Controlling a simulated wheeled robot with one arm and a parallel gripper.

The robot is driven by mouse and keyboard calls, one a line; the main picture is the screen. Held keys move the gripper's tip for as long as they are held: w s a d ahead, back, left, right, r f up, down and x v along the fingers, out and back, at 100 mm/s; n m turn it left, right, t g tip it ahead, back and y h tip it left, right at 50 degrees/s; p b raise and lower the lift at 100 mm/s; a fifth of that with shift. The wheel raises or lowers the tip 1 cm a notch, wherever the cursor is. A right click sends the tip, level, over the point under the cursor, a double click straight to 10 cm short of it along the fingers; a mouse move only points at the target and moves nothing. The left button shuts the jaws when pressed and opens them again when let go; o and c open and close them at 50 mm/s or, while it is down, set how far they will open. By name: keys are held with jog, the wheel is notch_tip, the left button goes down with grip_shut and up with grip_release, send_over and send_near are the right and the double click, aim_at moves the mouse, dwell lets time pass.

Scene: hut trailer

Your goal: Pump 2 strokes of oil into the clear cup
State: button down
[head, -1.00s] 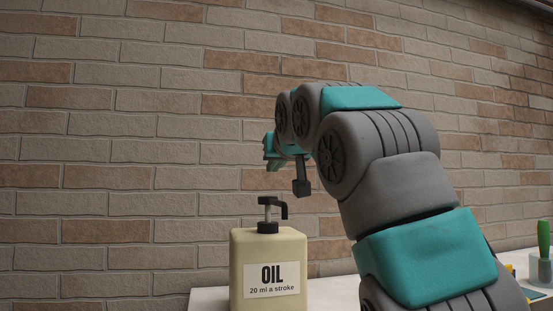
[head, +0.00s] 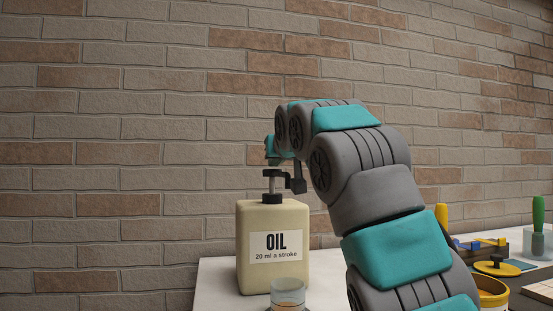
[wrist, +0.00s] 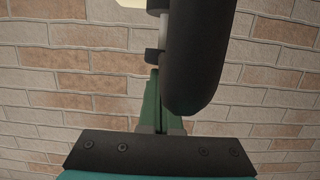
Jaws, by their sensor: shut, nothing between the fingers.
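The cream oil bottle (head: 272,278), labelled "OIL, 20 ml a stroke", stands upright on the table. Its dark pump head (head: 272,174) is raised, with the grey stem showing below and the spout pointing right. The clear cup (head: 288,287) is in front of the bottle, cut off by the lower edge; its contents cannot be made out. My gripper (head: 279,159) is just above the pump head. In the wrist view its green fingers (wrist: 153,80) are shut and empty, with tips close to the pump head (wrist: 152,56); contact is unclear. A large dark shape there, likely the spout, covers the right.
The pale table (head: 215,285) is clear left of the bottle. At the right are a yellow container (head: 492,294), a green-handled tool in a holder (head: 538,215) and several small coloured items. A brick wall stands behind.

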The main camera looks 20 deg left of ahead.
notch_tip(320, 180, down, 4)
jog(key=b, duration=0.3)
jog(key=shift+b, duration=0.4)
jog(key=shift+r, duration=0.15)
notch_tip(320, 180, up, 4)
jog(key=p, duration=0.3)
jog(key=shift+r+p, duration=0.2)
jog(key=shift+p, duration=0.15)
jog(key=shift+s+d+f+b, duration=0.1)
jog(key=shift+s+d+b, duration=0.2)
jog(key=shift+b, duration=0.2)
jog(key=b+v, duration=0.2)
jog(key=v, duration=0.7)
jog(key=shift+s, duration=0.15)
